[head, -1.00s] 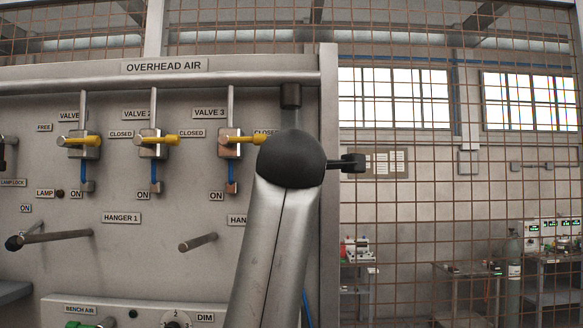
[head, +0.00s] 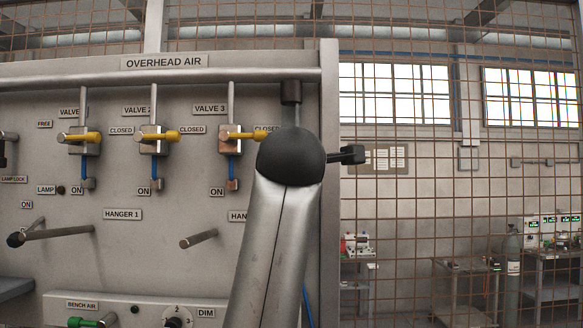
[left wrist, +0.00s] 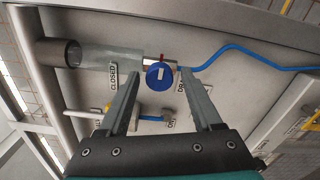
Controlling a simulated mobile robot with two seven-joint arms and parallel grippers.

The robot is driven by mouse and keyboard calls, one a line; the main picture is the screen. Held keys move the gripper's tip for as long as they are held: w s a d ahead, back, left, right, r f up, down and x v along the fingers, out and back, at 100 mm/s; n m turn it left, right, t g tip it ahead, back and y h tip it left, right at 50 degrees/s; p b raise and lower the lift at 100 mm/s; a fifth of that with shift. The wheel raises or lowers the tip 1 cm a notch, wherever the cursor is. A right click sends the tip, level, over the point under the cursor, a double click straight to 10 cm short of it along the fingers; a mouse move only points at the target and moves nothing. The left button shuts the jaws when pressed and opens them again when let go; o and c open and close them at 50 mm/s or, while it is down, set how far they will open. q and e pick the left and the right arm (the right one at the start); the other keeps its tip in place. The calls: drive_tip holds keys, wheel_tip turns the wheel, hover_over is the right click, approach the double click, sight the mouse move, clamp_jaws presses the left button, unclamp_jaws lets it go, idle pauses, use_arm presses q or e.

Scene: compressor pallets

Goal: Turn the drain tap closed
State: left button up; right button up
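A round blue knob (left wrist: 159,75) with a white bar across its face shows in the left wrist view and looks like the drain tap. It sits below a clear bowl (left wrist: 112,57), with a small red mark just above it. A CLOSED label (left wrist: 111,84) is at its left and another label (left wrist: 181,96), partly hidden, at its right. My left gripper (left wrist: 159,73) is open, its two fingertips on either side of the knob. I cannot tell whether they touch it. Neither gripper shows in the head view.
In the head view, the OVERHEAD AIR panel (head: 60,270) carries several yellow-handled valves (head: 157,135) and hanger pegs (head: 58,234). An arm link of mine covers its right part. A wire mesh fence (head: 400,215) stands at the right. A blue hose (left wrist: 240,50) runs right from the knob's fitting.

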use_arm(q)
drive_tip(key=shift+o, duration=0.2)
drive_tip(key=shift+s, duration=0.1)
drive_tip(key=s+b, duration=0.5)
drive_tip(key=s, duration=1)
